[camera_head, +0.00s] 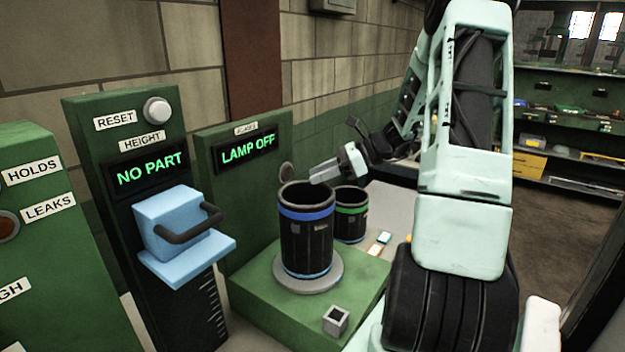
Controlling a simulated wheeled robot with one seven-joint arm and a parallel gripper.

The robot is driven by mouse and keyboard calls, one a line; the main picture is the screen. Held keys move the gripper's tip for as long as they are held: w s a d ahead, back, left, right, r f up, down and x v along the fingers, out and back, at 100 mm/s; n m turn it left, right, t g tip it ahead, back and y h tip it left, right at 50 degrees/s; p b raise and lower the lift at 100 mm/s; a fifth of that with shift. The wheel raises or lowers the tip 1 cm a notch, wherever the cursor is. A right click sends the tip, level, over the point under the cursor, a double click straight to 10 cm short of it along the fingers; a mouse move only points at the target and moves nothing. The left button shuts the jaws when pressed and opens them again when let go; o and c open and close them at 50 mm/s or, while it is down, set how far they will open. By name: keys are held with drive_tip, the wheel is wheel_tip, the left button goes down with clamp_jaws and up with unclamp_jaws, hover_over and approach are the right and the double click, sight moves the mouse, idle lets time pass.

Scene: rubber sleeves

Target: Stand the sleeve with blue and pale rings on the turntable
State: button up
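The sleeve with blue and pale rings (306,238) is a dark, open-topped cylinder, with a blue band near its top and a pale blue band at its bottom. It stands upright on the round grey turntable (308,284), on a green base. My gripper (326,173) is at the right side of the sleeve's open rim, with its fingertips over or just behind the rim. I cannot tell whether it touches the sleeve, and the gap between its fingers does not show clearly.
A dark sleeve with a green ring (351,228) stands close behind on the right. A small grey square holder (336,320) is on the base's front. The "LAMP OFF" panel (215,180) rises behind left; the height gauge with its blue block (170,222) reads "NO PART".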

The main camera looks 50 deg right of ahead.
drive_tip(key=b+v, duration=0.2)
drive_tip(key=v, duration=0.7)
drive_tip(key=shift+s, duration=0.2)
